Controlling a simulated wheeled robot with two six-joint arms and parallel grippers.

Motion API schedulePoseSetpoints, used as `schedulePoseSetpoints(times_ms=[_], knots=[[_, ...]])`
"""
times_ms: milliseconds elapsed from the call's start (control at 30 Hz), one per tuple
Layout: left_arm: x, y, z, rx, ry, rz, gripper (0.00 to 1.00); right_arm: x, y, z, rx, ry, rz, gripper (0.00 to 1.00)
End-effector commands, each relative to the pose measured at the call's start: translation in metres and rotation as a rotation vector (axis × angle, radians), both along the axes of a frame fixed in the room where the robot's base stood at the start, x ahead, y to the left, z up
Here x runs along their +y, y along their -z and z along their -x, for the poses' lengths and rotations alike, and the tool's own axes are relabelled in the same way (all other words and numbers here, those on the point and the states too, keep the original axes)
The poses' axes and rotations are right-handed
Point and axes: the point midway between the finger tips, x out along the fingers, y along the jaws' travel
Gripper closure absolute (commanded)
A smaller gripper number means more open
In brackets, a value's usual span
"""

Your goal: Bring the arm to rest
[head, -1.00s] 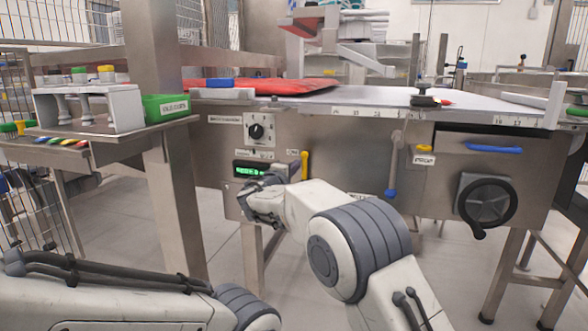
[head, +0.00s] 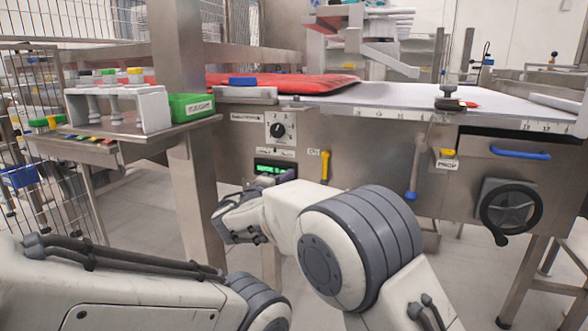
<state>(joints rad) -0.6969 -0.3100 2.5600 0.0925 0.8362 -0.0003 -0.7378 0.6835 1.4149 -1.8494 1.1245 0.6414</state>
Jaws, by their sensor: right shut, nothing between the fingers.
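My right arm reaches up from the bottom right in the head view. Its gripper (head: 232,220) is at the arm's end, in front of the steel machine's front panel (head: 236,145), below and left of the green display (head: 272,168). It is shut and empty, and I see no contact with the panel. My left arm (head: 130,290) lies across the bottom left; its gripper is out of the frame.
A dial (head: 281,129), a yellow lever (head: 325,167), a blue-handled lever (head: 412,178) and a black handwheel (head: 510,207) stick out from the panel. A steel post (head: 190,130) stands left of my right gripper. A green bin (head: 191,107) sits on the left shelf.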

Motion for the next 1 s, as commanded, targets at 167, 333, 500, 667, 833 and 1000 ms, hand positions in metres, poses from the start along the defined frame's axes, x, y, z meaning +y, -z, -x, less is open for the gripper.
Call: schedulePoseSetpoints(times_ms=[167,333,500,667,833,1000], knots=[[0.0,-0.002,0.0,0.0,0.0,0.0,0.44,0.002,-0.001,0.01,-0.001,0.001,-0.001,1.0],[0.0,-0.002,0.0,0.0,0.0,0.0,0.44,0.003,0.0,0.01,-0.001,0.001,-0.001,1.0],[0.0,-0.003,0.0,0.0,0.0,0.0,0.44,0.001,0.0,0.011,0.006,0.005,-0.003,1.0],[0.0,-0.013,0.0,0.0,0.0,0.0,0.44,-0.027,0.002,0.031,0.126,0.063,-0.049,1.0],[0.0,-0.032,0.0,0.0,0.0,0.0,0.44,-0.085,0.024,0.102,0.432,0.187,-0.181,1.0],[0.0,-0.05,0.0,0.0,0.0,0.0,0.44,-0.126,0.053,0.204,0.758,0.283,-0.365,1.0]])
